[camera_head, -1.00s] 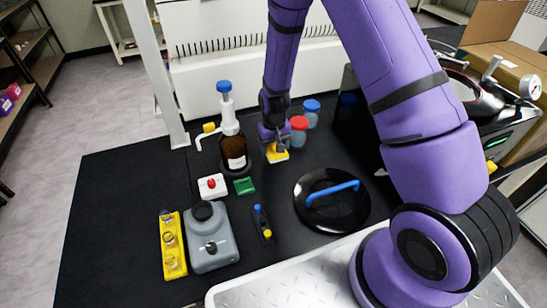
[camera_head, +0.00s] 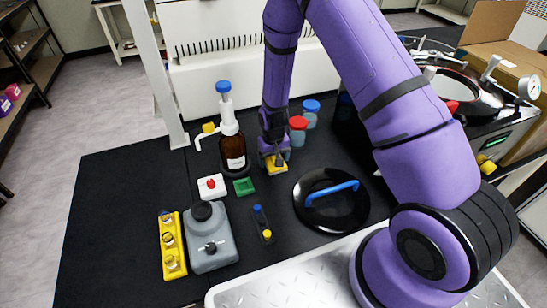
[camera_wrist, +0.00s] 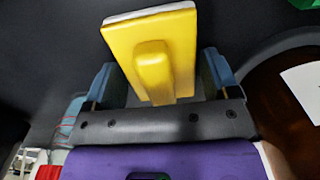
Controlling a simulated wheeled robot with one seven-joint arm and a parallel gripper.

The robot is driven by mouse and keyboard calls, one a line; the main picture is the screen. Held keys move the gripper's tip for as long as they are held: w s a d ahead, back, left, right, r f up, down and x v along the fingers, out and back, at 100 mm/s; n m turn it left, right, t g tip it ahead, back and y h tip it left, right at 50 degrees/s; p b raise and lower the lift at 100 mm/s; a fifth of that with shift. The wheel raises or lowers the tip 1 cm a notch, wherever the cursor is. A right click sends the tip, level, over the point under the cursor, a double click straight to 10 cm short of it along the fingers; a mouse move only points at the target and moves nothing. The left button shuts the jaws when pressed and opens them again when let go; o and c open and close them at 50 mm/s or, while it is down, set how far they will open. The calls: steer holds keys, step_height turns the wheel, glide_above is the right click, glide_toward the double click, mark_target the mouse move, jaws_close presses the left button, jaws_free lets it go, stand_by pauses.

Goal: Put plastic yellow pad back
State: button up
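The yellow pad (camera_head: 278,165) has a raised yellow handle and a pale underside, and appears to rest flat on the black bench top, right of the brown bottle. In the wrist view the yellow pad (camera_wrist: 182,45) fills the upper middle. My gripper (camera_head: 274,155) is right above it, pointing down. In the wrist view the blue-grey fingers of my gripper (camera_wrist: 160,82) stand apart on either side of the handle, with a gap on both sides. In the head view my gripper hides part of the pad.
The brown bottle (camera_head: 233,153) stands close left of my gripper, and red-capped (camera_head: 298,135) and blue-capped (camera_head: 311,115) jars behind right. A green block (camera_head: 244,186), a red-and-white block (camera_head: 211,188) and a black lid with blue handle (camera_head: 340,215) lie in front. The left bench top is clear.

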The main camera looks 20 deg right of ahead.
steer(key=shift+o, duration=0.9)
steer(key=shift+r, duration=0.1)
steer(key=s+d+r+t, duration=0.1)
steer(key=s+r, duration=0.2)
steer(key=r, duration=0.9)
steer(key=s+d+r+t, duration=0.1)
steer(key=s+r, duration=0.2)
steer(key=r, duration=1)
steer(key=s+d+r+t, duration=0.1)
steer(key=s+d+r, duration=0.15)
steer(key=r, duration=0.95)
steer(key=s+d+r+t, duration=0.1)
steer(key=s+r, duration=0.5)
steer(key=s, duration=0.4)
steer(key=s+d+r+t, duration=0.1)
steer(key=s+r, duration=0.5)
steer(key=s, duration=0.5)
steer(key=shift+s+d, duration=0.15)
